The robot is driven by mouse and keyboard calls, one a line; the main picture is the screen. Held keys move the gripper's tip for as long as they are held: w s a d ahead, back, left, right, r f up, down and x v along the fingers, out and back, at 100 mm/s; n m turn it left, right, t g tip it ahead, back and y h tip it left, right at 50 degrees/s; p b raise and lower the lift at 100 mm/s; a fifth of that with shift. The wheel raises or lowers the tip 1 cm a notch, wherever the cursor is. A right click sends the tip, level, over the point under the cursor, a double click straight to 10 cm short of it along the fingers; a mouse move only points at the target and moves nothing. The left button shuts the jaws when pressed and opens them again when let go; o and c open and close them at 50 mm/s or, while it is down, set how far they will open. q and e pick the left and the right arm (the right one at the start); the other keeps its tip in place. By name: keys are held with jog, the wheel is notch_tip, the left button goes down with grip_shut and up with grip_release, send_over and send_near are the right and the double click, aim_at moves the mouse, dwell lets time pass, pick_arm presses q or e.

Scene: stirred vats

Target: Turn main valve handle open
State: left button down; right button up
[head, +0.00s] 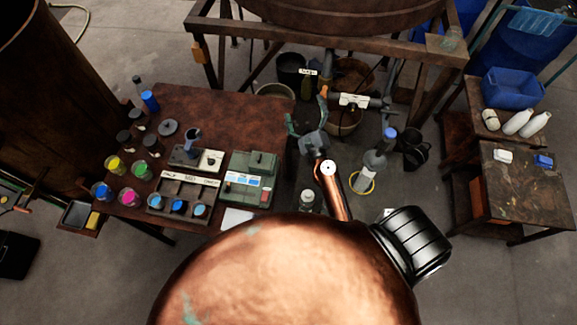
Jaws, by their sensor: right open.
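My right gripper (307,108) is in the middle of the head view, below the large vat, with its fingers spread apart and nothing between them. A grey valve pipe (378,103) with a white label (353,100) runs under the vat, a little right of the gripper. Another small white label (308,72) shows just beyond the fingertips, above a dark olive part (306,88). The label text is too small to read, and I cannot tell which part is the main valve handle. The gripper appears apart from both labelled parts. My left gripper is not in view.
The vat (310,14) stands on a wooden frame (330,46), with buckets (291,70) beneath. A brown table (240,118) at left holds jars, trays and a grey-green box (250,170). At right, a bench (525,185) and a blue basin (513,88). A bottle (374,162) stands near my arm.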

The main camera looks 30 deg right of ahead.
jog(key=s+a+f+n+g+y, duration=0.2)
jog(key=a+n+y, duration=0.3)
jog(key=n, duration=0.3)
jog(key=s+a+f+n+g+y, duration=0.1)
jog(key=s+a+f+n+y, duration=0.2)
jog(key=a+n, duration=0.4)
jog(key=s+f+n+g, duration=0.2)
jog(key=f, duration=0.1)
jog(key=s+f+n+g+y, duration=0.1)
jog(key=s+f+n, duration=0.1)
jog(key=f+n, duration=0.1)
jog(key=s+a+f+n+g, duration=0.1)
jog(key=s+f+n+g, duration=0.1)
jog(key=f, duration=0.1)
jog(key=shift+s+n+g+y, duration=0.2)
jog(key=shift+n+g+y, duration=0.1)
jog(key=shift+n+y, duration=0.1)
jog(key=shift+s+d+f, duration=0.1)
jog(key=shift+s+f, duration=0.2)
jog(key=shift+f, duration=0.05)
jog(key=shift+c, duration=0.4)
